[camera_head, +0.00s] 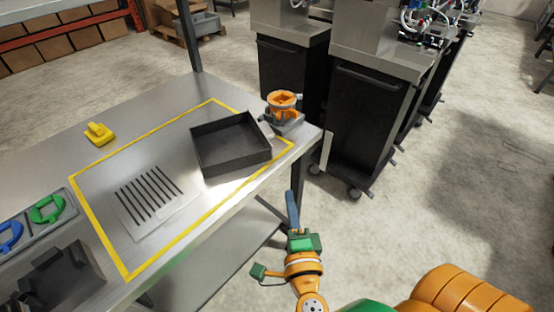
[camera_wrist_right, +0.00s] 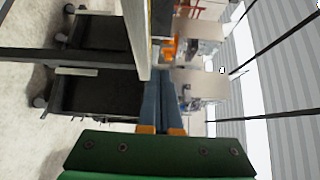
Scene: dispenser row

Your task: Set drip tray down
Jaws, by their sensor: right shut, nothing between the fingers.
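The drip tray, which I take to be the dark open-topped box (camera_head: 233,160), rests on the metal table inside the yellow outline, near its right end. It looks empty. A flat plate with several dark slots (camera_head: 150,197) lies to its left, apart from it. My right gripper (camera_head: 292,198) is off the table's right front edge, to the right of and nearer than the tray. Its blue fingers are together and empty; they also show in the wrist view (camera_wrist_right: 162,90). My left gripper is not in view.
An orange and grey fixture (camera_head: 284,108) stands at the table's far right corner, close behind the tray. A yellow block (camera_head: 99,133) lies beyond the outline. Green and blue rings (camera_head: 47,209) sit at the left. Black wheeled cabinets (camera_head: 355,120) stand beyond the table.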

